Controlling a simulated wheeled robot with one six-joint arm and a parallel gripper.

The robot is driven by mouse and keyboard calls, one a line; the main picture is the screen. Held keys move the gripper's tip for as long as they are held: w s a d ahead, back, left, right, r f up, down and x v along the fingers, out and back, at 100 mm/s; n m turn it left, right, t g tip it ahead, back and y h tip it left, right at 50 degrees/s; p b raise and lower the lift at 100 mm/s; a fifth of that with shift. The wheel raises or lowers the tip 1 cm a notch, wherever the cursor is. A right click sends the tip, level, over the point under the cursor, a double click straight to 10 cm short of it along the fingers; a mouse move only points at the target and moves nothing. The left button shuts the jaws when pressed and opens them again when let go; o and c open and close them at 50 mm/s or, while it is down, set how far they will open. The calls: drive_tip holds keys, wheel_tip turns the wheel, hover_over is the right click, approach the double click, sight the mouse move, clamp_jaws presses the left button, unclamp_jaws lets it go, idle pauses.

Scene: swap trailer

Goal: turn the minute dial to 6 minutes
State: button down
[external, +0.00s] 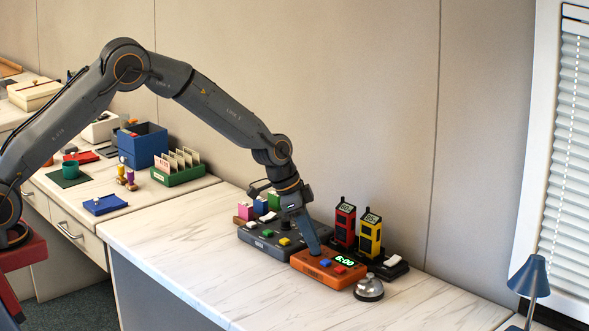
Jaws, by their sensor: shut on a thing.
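The timer is an orange box (318,272) on the white marble-patterned counter. Its lit display (345,260) seems to read 6:00. A blue button (325,263) and a red button (339,269) sit on its top. My gripper (313,250) points down onto the back left of the timer's top, its fingers shut at the place of the minute dial. The fingers hide the dial, so its pointer and marks cannot be seen.
A grey panel with coloured buttons (257,239) is left of the timer. Red (344,224) and yellow (369,235) handsets stand behind it. A silver bell (369,288) is close at its right. The counter's front is clear.

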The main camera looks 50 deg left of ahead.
drive_tip(key=shift+m, duration=0.3)
drive_tip(key=c, duration=1.5)
unclamp_jaws()
drive_tip(key=shift+c, duration=0.2)
drive_tip(key=b+v, duration=0.1)
drive_tip(key=v, duration=0.6)
drive_tip(key=shift+a+r+b, duration=0.2)
drive_tip(key=shift+r+b, duration=0.1)
drive_tip(key=shift+b, duration=0.05)
drive_tip(key=shift+s, duration=0.1)
drive_tip(key=s+a+n+g+y, duration=0.15)
drive_tip(key=s+a+n, duration=0.25)
drive_tip(key=s+a, duration=1.05)
drive_tip(key=s+a+f+n, duration=0.1)
drive_tip(key=s+a+n, duration=0.1)
drive_tip(key=s+a, duration=0.2)
drive_tip(key=s+a+n+g+y, duration=0.1)
drive_tip(key=s+a, duration=0.3)
drive_tip(key=s, duration=0.7)
drive_tip(key=s+a+f+n, duration=0.1)
drive_tip(key=s+a, duration=0.3)
drive_tip(key=s, duration=0.4)
drive_tip(key=shift+f+n+g+y, duration=0.35)
drive_tip(key=shift+n, duration=0.45)
